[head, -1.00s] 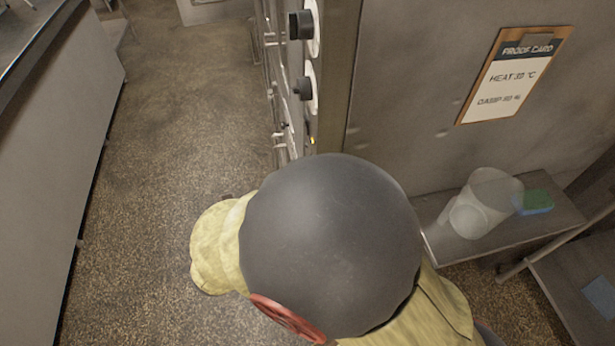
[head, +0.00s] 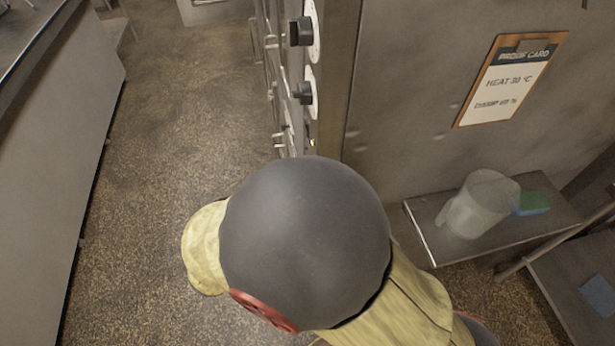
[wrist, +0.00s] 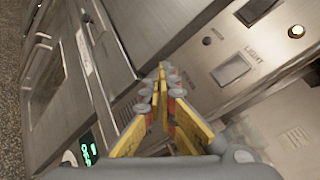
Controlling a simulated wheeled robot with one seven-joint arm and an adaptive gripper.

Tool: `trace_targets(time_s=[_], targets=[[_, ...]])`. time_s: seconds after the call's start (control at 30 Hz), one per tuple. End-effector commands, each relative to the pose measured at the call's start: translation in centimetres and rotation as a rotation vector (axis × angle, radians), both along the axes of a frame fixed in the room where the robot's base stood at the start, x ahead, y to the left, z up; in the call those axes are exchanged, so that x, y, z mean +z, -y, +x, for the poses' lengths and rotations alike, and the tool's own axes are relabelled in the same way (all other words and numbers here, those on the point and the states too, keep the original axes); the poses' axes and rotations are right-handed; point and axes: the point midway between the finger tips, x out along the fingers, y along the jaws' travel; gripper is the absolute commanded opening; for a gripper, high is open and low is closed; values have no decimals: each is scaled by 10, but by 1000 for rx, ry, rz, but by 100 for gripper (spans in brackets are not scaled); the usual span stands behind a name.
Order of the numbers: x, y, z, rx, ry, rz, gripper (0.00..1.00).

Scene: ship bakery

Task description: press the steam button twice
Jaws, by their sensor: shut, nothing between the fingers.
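My gripper (wrist: 161,78) is shut and empty in the wrist view. Its yellow fingers come together in front of a steel control panel (wrist: 195,60). A small label beside the fingertips is too blurred to read, and I cannot make out a steam button; the fingers may hide it. I cannot tell whether the tips touch the panel. A rocker switch (wrist: 230,70) by the word LIGHT is right of the tips. In the head view my arm hides the gripper, and the panel is seen edge-on with two black knobs (head: 301,31) (head: 302,93).
A proof card (head: 511,80) hangs on the steel side wall. A translucent jug (head: 480,205) and a green-blue sponge (head: 532,203) stand on a low shelf (head: 440,243) at right. A counter (head: 50,150) lies at left, with open floor (head: 170,110) between.

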Motion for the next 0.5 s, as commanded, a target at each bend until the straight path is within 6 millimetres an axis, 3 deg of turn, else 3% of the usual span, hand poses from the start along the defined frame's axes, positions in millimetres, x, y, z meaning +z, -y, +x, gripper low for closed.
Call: trace_targets(time_s=[0.5], targets=[[1, -11, -2, 1, 1, 0, 0]])
